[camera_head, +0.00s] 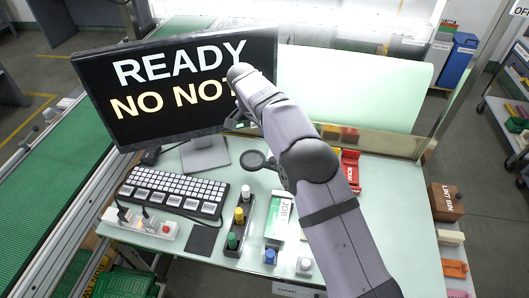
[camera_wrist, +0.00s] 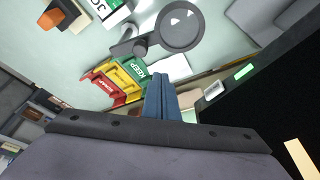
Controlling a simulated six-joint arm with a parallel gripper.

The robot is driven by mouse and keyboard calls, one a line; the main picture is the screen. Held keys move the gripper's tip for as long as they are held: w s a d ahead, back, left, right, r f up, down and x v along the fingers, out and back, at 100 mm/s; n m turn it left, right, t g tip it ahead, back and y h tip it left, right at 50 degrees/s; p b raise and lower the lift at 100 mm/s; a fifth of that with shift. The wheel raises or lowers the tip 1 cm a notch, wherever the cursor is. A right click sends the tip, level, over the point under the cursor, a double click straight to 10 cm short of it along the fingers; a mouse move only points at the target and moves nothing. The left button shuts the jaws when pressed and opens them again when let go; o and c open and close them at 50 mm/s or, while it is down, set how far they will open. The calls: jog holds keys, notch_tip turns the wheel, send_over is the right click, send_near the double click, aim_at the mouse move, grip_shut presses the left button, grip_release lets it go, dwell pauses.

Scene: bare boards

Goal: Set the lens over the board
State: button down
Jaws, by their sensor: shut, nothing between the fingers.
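The lens, a dark round magnifier on a jointed arm, shows in the head view (camera_head: 254,159) just left of my arm, over the pale table. It also shows at the top of the wrist view (camera_wrist: 182,27), its arm running left to a dark base (camera_wrist: 127,42). My gripper (camera_wrist: 166,80) is shut and empty, its blue fingers together, apart from the lens. In the head view my gripper (camera_head: 238,120) is in front of the monitor. A small white flat piece (camera_wrist: 172,68) lies near the lens; I cannot tell whether it is the board.
Red, yellow and green trays (camera_wrist: 119,80) stand near the lens, partly behind my arm in the head view. A monitor (camera_head: 180,85) reads "READY". A keyboard (camera_head: 172,192), a switch box (camera_head: 140,228), a black pad (camera_head: 202,238), a button stand (camera_head: 239,220) and a JOB box (camera_head: 279,215) fill the front left.

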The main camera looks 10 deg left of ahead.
aim_at(264, 158)
jog(key=f+p, duration=0.1)
jog(key=f, duration=0.1)
jog(key=f+p, duration=0.2)
jog(key=s+a+f+p, duration=0.1)
jog(key=f+p, duration=0.1)
jog(key=shift+s+f, duration=0.1)
jog(key=shift+f, duration=0.3)
jog(key=shift+s, duration=0.1)
dwell(0.3)
